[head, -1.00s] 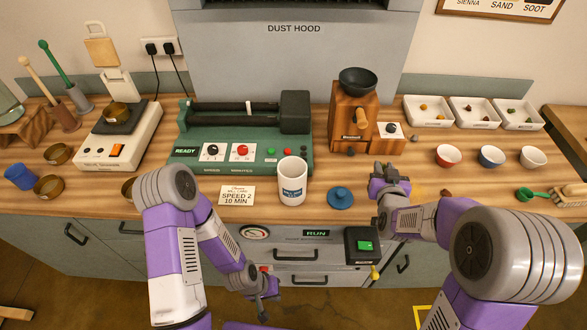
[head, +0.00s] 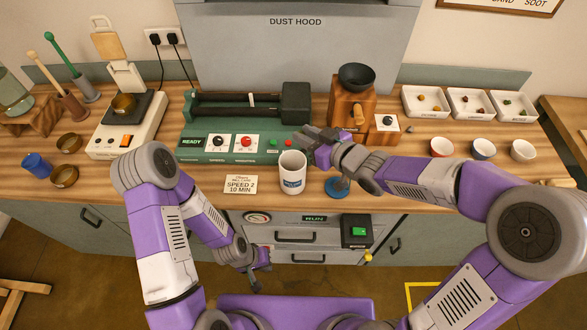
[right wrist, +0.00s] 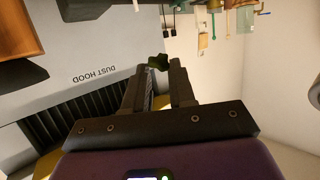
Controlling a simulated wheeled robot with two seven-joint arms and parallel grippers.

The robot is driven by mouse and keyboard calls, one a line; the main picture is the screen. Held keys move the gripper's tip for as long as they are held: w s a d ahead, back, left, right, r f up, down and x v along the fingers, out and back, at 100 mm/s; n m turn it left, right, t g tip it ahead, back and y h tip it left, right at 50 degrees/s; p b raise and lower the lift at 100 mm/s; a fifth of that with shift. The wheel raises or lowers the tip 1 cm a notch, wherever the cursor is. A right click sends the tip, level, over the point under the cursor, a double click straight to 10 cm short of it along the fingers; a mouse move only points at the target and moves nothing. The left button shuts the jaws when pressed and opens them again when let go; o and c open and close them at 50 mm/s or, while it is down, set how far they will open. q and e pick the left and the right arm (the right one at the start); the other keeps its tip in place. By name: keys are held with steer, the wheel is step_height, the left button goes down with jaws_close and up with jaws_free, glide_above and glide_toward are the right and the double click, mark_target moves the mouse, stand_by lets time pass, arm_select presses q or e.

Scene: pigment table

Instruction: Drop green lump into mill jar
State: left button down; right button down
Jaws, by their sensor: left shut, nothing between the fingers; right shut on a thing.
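My right gripper (head: 310,140) is above and just behind and to the right of the jar's mouth. In the right wrist view it is shut on a small dark green lump (right wrist: 158,62), pinched at the fingertips. The lump cannot be made out in the head view. The blue knobbed lid (head: 341,192) lies on the bench right of the jar, partly below my right wrist. My left gripper (head: 257,283) is shut and empty, low in front of the drawers.
The green roller mill (head: 190,146) stands behind the jar. A wooden grinder with a dark bowl (head: 357,77) is to its right. White trays (head: 427,113) with lumps and small bowls (head: 483,149) are at the right.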

steer(key=b, duration=0.6)
glide_above(304, 167)
step_height(304, 167, down, 6)
steer(key=shift+r, duration=0.1)
steer(key=shift+s+r, duration=0.1)
steer(key=c, duration=0.8)
jaws_free()
steer(key=shift+c, duration=0.2)
